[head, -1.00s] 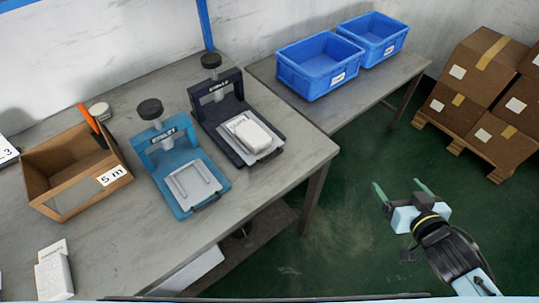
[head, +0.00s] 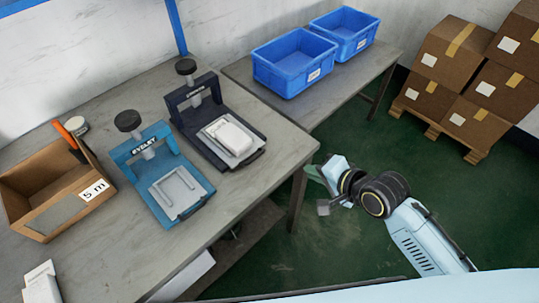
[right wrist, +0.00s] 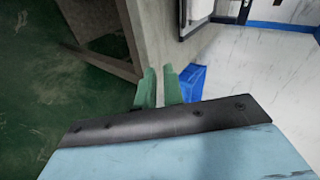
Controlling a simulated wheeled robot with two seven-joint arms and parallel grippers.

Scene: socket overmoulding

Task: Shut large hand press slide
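The dark navy hand press (head: 196,97) stands at the right end of the long workbench. Its slide (head: 250,158) is out in front of the post, with a white block-shaped part (head: 228,136) lying on it. The blue hand press (head: 147,150) stands to its left, its slide plate (head: 178,192) bearing a pale U-shaped piece. My right gripper (head: 312,172) is off the bench's right edge, to the right of the navy press and not touching it. In the right wrist view its green fingers (right wrist: 160,85) are close together with a narrow gap and nothing between them. My left gripper is out of view.
An open cardboard box (head: 55,195) marked "5 m" stands left of the presses. Two blue bins (head: 294,62) (head: 344,33) sit on the side table at the back. Stacked cartons (head: 465,75) stand on a pallet at right. The green floor between is clear.

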